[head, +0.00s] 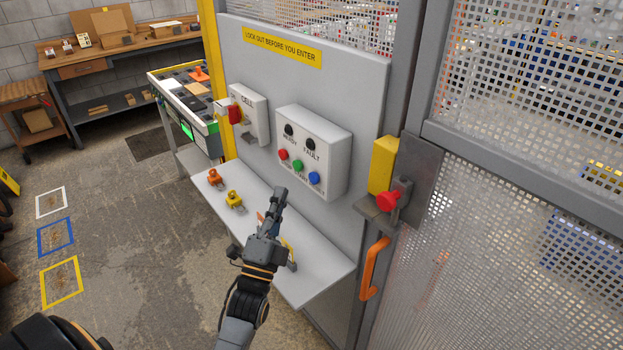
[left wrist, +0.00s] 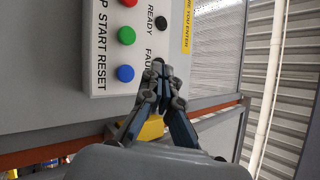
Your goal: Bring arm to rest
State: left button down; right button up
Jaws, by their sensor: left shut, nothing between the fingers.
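My left gripper (head: 278,203) is shut and empty. In the head view it is over the grey shelf (head: 313,277), in front of and below the control box (head: 313,150) with its red, green and blue buttons. In the left wrist view the closed fingertips (left wrist: 158,68) show beside the same control box (left wrist: 101,60), apart from its buttons as far as I can tell. Small items on the shelf behind my gripper are partly hidden by it. My right gripper is not in view.
An orange padlock (head: 215,177) and a yellow padlock (head: 234,199) lie on the shelf. A red switch (head: 235,115) sits on the panel. A gate latch (head: 389,201) and orange handle (head: 373,266) stick out at right. The floor at left is open, with taped squares (head: 56,238).

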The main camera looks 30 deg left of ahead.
pick_arm(q)
jog(key=s+d+f+n+g+h, duration=0.2)
jog(key=d+f+n+g, duration=0.1)
jog(key=f+g, duration=0.3)
jog(key=s+d+f+n+g+h, duration=0.2)
jog(key=d+f+n+g, duration=0.15)
jog(key=f, duration=0.45)
jog(key=s+d+f+n+g, duration=0.2)
jog(key=s+g, duration=0.2)
jog(key=s, duration=0.3)
jog(key=s+d+f+n+g+h, duration=0.1)
jog(key=s+d+f+n+g, duration=0.15)
jog(key=s, duration=0.35)
jog(key=s+d+f+n+g, duration=0.1)
jog(key=s+f+g, duration=0.25)
jog(key=s, duration=0.35)
notch_tip(320, 180, down, 30)
jog(key=s+g+b, duration=0.2)
jog(key=b, duration=0.2)
jog(key=s+a+f+g+b, duration=0.1)
jog(key=s+a+f+b, duration=0.1)
jog(key=s+f, duration=1.4)
notch_tip(320, 180, down, 3)
jog(key=shift+a+r+b, duration=0.2)
jog(key=shift+a+b, duration=0.2)
jog(key=shift+b, duration=0.1)
